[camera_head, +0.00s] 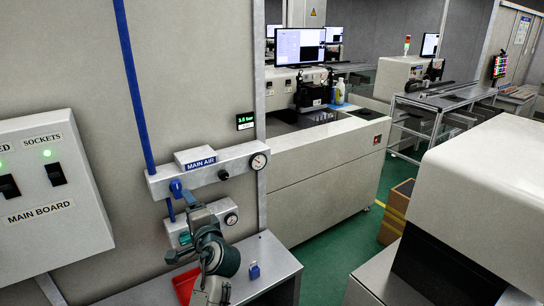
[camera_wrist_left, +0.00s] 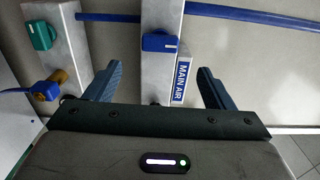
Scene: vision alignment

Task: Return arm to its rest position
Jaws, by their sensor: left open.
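My left arm comes up from the bottom in the head view, and its left gripper (camera_head: 181,228) is in front of the air panel. In the left wrist view the two fingers of this gripper (camera_wrist_left: 160,88) stand wide apart, with nothing held between them. The grey MAIN AIR bar (camera_head: 215,169) is on the wall just above the gripper. Its blue valve handle (camera_head: 176,188) also shows in the left wrist view (camera_wrist_left: 158,42), beyond the fingertips and apart from them. My right gripper is in neither view.
A red tray (camera_head: 184,287) and a small blue object (camera_head: 254,270) are on the bench. A switch box (camera_head: 45,190) is at left.

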